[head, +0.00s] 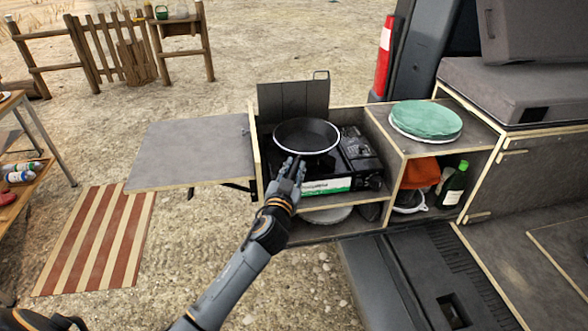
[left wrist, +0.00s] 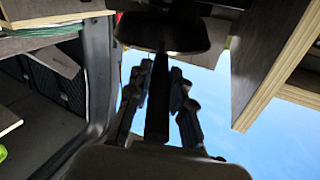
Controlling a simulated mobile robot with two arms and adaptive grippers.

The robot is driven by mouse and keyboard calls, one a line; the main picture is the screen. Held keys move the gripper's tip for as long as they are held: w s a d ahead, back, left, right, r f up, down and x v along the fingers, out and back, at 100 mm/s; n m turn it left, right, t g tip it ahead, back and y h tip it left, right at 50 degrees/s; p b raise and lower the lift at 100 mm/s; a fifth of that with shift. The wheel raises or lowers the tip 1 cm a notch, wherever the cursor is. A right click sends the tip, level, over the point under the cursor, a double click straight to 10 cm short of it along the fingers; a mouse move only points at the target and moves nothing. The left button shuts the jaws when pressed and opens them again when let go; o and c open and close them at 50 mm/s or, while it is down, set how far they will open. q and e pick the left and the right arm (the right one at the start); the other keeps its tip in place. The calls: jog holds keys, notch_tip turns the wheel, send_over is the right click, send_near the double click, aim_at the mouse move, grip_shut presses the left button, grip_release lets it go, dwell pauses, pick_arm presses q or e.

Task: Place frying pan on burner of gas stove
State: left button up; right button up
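The black frying pan (head: 307,137) with a pale rim is at the gas stove (head: 325,187), over its left part. I cannot tell whether it rests on the burner, which it hides. My left gripper (head: 290,170) is at the pan's near side, fingers pointing to it. In the left wrist view the pan (left wrist: 165,33) is at the top and its dark handle (left wrist: 157,105) runs between the two fingers of my left gripper (left wrist: 160,75). The fingertips close in on the handle from both sides. My right gripper is in neither view.
The stove stands in a wooden van unit with a raised dark windscreen (head: 294,98) behind it. A grey side table (head: 190,150) extends left.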

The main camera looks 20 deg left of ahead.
pick_arm(q)
jog(key=o, duration=0.3)
jog(key=shift+r, duration=0.15)
jog(key=shift+s+d, duration=0.1)
jog(key=shift+s, duration=0.25)
jog(key=s+d+b, duration=0.2)
jog(key=s, duration=0.9)
notch_tip(320, 180, down, 25)
jog(key=s+d+m+g+h, duration=0.1)
jog(key=s+m+g+h, duration=0.15)
jog(key=g, duration=0.25)
jog(key=s+d+f+g, duration=0.1)
jog(key=s+f+g, duration=0.1)
jog(key=s+f, duration=0.45)
jog(key=s+f+g, duration=0.2)
jog(key=s+f, duration=0.1)
jog(key=f, duration=0.6)
jog(key=s+f+g, duration=0.2)
jog(key=s+f, duration=0.4)
jog(key=s, duration=0.5)
jog(key=s+f+g, duration=0.3)
jog(key=s+f, duration=0.4)
jog(key=s, duration=0.4)
jog(key=s+f+g, duration=0.2)
jog(key=s+f, duration=0.4)
jog(key=s, duration=0.5)
jog(key=shift+s+a+f+g+h, duration=0.2)
jog(key=shift+s+a+g+h, duration=0.15)
jog(key=shift+a+g, duration=0.1)
